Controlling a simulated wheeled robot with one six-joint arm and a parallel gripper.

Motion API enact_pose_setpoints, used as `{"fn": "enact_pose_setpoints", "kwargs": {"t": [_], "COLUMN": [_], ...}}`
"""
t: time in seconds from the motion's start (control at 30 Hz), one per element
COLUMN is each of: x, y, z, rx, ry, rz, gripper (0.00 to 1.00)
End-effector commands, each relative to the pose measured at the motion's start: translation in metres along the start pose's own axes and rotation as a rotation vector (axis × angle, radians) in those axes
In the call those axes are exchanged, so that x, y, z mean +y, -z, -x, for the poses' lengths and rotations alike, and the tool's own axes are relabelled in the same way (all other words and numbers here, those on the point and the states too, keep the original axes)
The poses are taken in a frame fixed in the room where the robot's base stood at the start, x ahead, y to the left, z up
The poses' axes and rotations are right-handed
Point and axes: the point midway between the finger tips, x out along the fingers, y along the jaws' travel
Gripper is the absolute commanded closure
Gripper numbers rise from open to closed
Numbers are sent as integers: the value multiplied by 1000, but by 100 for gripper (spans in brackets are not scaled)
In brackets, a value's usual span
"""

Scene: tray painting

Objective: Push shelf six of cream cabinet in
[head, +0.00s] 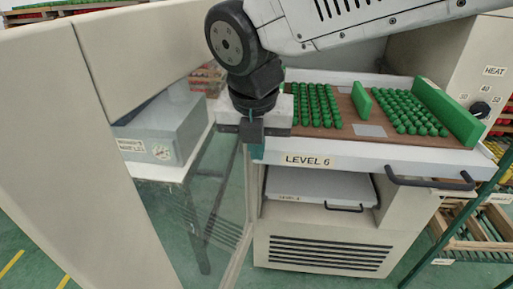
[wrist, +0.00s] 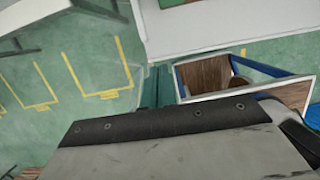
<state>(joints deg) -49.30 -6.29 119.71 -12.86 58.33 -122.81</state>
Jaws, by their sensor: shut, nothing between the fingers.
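Shelf six (head: 330,150), a white slab labelled LEVEL 6, sticks out of the cream cabinet (head: 330,222). It bears a brown tray (head: 395,137) with rows of small green balls and green blocks. A dark handle (head: 430,182) is on its front edge, right of the label. My gripper (head: 257,150) is shut and empty, with its teal fingers at the shelf's left front corner; whether they touch it I cannot tell. In the wrist view the fingers (wrist: 158,85) point down beside a white edge (wrist: 220,38), probably the shelf.
An open cream door (head: 50,150) with a glass pane (head: 215,190) stands close on the left. A lower shelf (head: 315,187) sits inside the cabinet. A HEAT knob (head: 480,109) is at right.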

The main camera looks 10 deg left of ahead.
Motion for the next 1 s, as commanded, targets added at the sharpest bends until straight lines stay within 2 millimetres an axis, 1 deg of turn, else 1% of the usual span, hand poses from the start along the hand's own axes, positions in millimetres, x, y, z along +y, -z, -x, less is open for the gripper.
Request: {"fn": "enact_pose_setpoints", "kwargs": {"t": [0.2,0.27,0.37,0.5,0.6,0.7,0.8,1.0], "x": [0,0,0,0,0,0,0,0], "y": [0,-3,-19,-53,-74,-88,-94,-94], "z": [0,-1,-5,-14,-19,-22,-23,-23], "rx": [0,0,1,1,1,0,0,0], "ry": [0,0,2,1,1,1,0,-1], "rz": [-1,-2,-5,-8,-5,-3,-2,-1], "gripper": [100,100,100,100,100,100,100,100]}}
